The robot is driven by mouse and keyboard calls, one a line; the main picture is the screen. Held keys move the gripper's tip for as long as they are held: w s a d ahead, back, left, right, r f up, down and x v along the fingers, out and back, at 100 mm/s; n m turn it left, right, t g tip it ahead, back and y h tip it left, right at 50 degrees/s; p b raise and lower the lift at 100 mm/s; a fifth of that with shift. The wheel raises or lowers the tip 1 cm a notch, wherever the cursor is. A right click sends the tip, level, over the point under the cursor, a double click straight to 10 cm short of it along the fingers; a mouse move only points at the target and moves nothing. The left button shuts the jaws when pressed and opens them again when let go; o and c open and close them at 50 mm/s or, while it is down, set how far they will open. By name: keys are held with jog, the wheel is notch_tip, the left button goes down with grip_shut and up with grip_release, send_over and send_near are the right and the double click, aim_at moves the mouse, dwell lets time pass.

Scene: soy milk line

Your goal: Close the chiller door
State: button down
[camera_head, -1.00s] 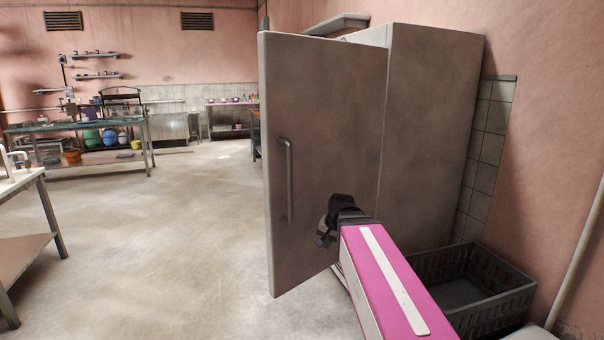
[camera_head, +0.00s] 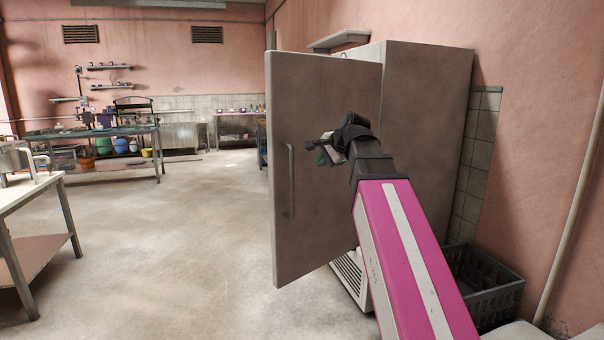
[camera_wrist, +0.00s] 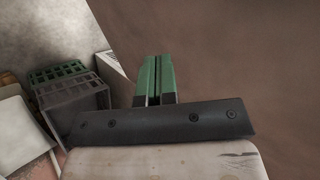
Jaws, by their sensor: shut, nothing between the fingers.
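The chiller (camera_head: 427,150) is a tall grey-brown cabinet against the right wall. Its door (camera_head: 305,235) stands open, swung out to the left, with its outer face and a vertical bar handle (camera_head: 288,180) towards me. My gripper (camera_head: 320,152) is in front of the door's outer face, right of the handle and above its middle. In the wrist view its green fingers (camera_wrist: 154,78) are shut together and empty, with the brown door surface (camera_wrist: 235,60) filling the right side. I cannot tell whether the fingertips touch the door.
A dark plastic crate (camera_head: 485,285) sits on the floor by the chiller's right side. A white-topped table (camera_head: 30,190) stands at the left. A green-topped workbench (camera_head: 110,132) is further back. The floor left of the door is clear.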

aim_at(299, 169)
jog(key=w+a+f, duration=0.1)
jog(key=w+a, duration=0.1)
jog(key=w+a+f, duration=0.2)
jog(key=w, duration=0.1)
jog(key=w+a+f, duration=0.2)
jog(key=shift+w+a+f, duration=0.1)
jog(key=shift+w, duration=0.05)
jog(key=shift+w+a, duration=0.45)
jog(key=shift+w+a, duration=0.1)
dwell(0.3)
